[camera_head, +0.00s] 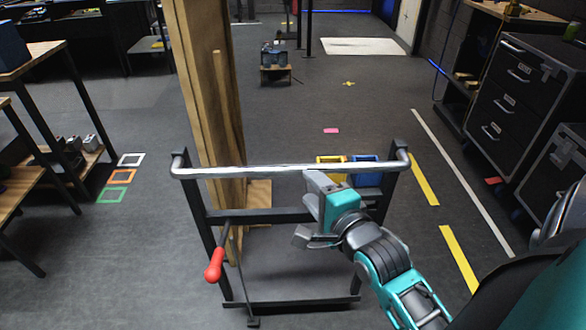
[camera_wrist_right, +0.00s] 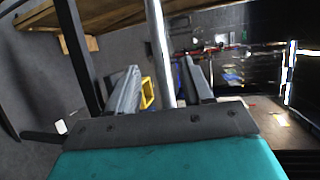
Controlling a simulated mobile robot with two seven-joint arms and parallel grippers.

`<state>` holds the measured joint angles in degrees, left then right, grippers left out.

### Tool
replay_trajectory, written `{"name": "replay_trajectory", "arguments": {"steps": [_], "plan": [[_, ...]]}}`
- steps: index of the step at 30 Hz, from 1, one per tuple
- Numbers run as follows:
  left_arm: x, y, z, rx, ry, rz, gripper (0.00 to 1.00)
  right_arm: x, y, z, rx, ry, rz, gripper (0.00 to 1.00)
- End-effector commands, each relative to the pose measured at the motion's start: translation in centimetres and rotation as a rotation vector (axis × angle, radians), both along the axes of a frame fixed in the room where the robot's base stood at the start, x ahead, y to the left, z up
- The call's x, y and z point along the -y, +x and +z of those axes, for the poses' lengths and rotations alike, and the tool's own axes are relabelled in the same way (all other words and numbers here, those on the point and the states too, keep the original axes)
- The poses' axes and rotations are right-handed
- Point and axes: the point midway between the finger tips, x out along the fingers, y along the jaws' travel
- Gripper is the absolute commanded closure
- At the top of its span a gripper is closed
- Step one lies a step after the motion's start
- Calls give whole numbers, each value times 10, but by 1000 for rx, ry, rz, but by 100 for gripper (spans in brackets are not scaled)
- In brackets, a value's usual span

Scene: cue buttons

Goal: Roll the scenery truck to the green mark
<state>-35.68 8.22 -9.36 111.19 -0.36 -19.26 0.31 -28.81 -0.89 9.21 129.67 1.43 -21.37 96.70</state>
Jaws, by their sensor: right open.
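The scenery truck has a steel push bar (camera_head: 290,171) on a dark frame, with a tall wooden flat (camera_head: 204,90) standing on it. A red-handled lever (camera_head: 214,265) hangs at its near left side. My right gripper (camera_head: 308,208) is open just below the push bar in the head view. In the right wrist view the bar (camera_wrist_right: 158,45) runs between its two fingers (camera_wrist_right: 160,88); I cannot tell whether they touch it. My left gripper is not in view.
Orange (camera_head: 121,177) and white (camera_head: 131,159) square marks lie beyond the green one. Wooden-topped shelving (camera_head: 35,60) stands at the left, black drawer cabinets (camera_head: 520,90) at the right. Yellow and blue crates (camera_head: 331,162) show behind the bar. Open floor lies ahead.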

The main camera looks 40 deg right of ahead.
Motion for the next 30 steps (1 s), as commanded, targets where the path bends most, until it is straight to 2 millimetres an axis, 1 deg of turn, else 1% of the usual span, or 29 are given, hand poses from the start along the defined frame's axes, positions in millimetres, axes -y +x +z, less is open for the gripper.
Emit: {"name": "replay_trajectory", "arguments": {"steps": [1,3,9,12,15,20,27,30], "plan": [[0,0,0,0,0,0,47,1,11,-1,3,-1,1,49],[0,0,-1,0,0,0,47,3,23,-3,3,-2,1,49],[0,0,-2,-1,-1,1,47,8,57,-10,1,-1,0,49],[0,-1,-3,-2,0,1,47,10,70,-13,1,-1,1,49],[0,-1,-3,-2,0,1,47,12,79,-15,0,-2,0,49],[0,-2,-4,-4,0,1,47,13,86,-16,0,0,-1,49],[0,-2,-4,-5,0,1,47,13,86,-16,-1,0,-1,49],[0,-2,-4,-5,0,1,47,13,86,-16,-1,0,-1,58]]}}
